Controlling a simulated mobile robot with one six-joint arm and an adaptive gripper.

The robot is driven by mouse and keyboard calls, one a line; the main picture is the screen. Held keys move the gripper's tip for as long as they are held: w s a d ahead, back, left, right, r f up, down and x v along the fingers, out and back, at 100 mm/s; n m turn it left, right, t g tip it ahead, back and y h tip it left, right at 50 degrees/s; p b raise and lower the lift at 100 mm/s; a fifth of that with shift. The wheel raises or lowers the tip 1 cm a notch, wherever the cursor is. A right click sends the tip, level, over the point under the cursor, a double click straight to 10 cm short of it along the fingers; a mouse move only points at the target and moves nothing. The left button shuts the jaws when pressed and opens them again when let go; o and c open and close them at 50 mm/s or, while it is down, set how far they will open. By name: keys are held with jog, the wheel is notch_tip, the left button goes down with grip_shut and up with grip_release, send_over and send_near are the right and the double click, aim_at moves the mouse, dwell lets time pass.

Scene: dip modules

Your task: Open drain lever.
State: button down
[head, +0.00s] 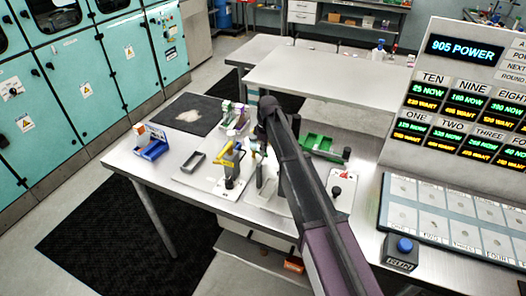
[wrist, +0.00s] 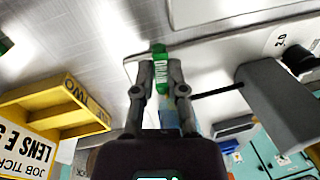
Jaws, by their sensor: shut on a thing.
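In the wrist view, the green drain lever (wrist: 160,54), marked DRAIN, stands between the two fingers of my gripper (wrist: 161,66). The fingers are closed on its sides. A pale, light-coloured body lies beyond it. In the head view, my dark arm reaches over the steel table and hides most of the gripper; I cannot make out the lever there. How far the lever is turned cannot be told.
A yellow holder (wrist: 60,108) marked TWO with a job ticket is left of the gripper, and a grey block (wrist: 285,100) is right. On the table (head: 185,192) are a blue tray (head: 153,149) and a green tray (head: 322,146). A control panel (head: 460,100) stands at right.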

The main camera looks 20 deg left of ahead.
jog(key=c, duration=0.7)
grip_release()
jog(key=shift+s, duration=0.1)
